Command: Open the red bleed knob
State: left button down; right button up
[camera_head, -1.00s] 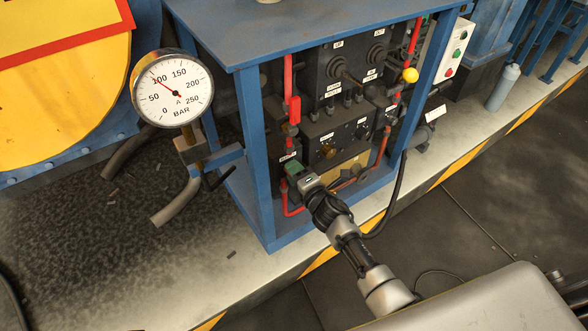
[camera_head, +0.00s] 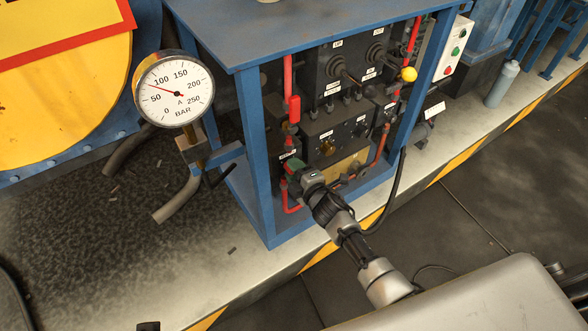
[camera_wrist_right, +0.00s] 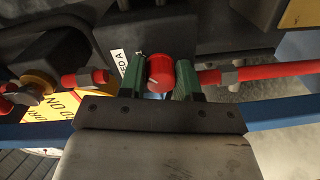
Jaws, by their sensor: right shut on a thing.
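The red bleed knob (camera_wrist_right: 160,72) sits between the two green fingers of my right gripper (camera_wrist_right: 160,78) in the right wrist view. The fingers are closed on its sides. A white mark shows on the knob's face. In the head view my right gripper (camera_head: 293,167) reaches the lower left of the panel inside the blue frame, and the knob is mostly hidden there. A label ending in "ED A" (camera_wrist_right: 117,64) is beside the left finger. The pressure gauge (camera_head: 175,88) has its red needle between 50 and 100 bar. My left gripper is not in view.
Red pipes (camera_wrist_right: 255,72) run to both sides of the knob. The blue frame's front post (camera_head: 258,160) stands just left of my right gripper. A black hose (camera_head: 392,195) hangs to the right of my right arm. Levers and a yellow ball handle (camera_head: 409,74) are higher up.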

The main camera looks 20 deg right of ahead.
jog(key=shift+f, duration=0.1)
jog(key=o, duration=0.9)
jog(key=shift+o, duration=0.2)
jog(key=shift+s, duration=0.15)
pick_arm(q)
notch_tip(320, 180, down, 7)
jog(key=p, duration=0.2)
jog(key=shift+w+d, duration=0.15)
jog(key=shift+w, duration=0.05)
pick_arm(e)
jog(key=v, duration=1)
jog(key=shift+s, duration=0.3)
jog(key=shift+d, duration=0.15)
